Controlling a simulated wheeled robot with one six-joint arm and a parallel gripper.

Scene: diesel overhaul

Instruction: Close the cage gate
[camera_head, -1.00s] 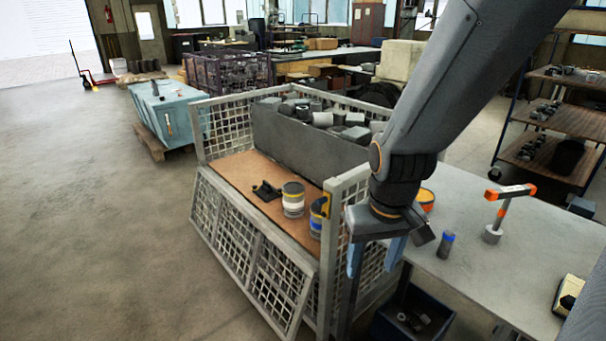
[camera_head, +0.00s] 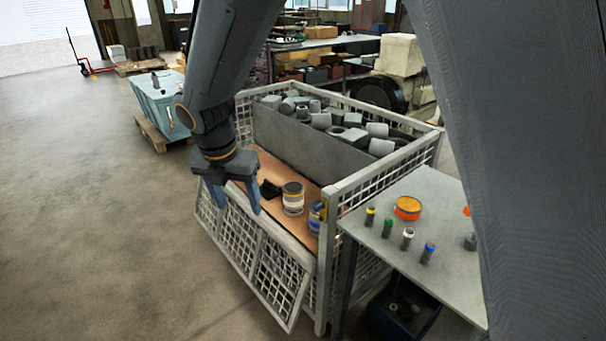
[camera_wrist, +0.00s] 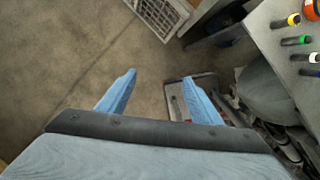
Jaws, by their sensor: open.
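The cage gate (camera_head: 252,258) is a grey mesh front panel on the wire cage (camera_head: 345,205). It hangs down outside the open front and slants outward at its lower edge. My gripper (camera_head: 237,210) is open and empty, fingers pointing down, in front of the gate's far upper part in the head view. I cannot tell whether it touches the gate. In the wrist view, my open gripper (camera_wrist: 159,79) has blue fingers with nothing between them. A corner of white mesh (camera_wrist: 160,14) shows at the top there, apart from the fingers.
Inside the cage, tins (camera_head: 293,198) stand on a brown board near a grey bin (camera_head: 310,148) of metal parts. A grey table (camera_head: 440,205) with small bottles stands right. A dark blue crate (camera_head: 400,312) is below it.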

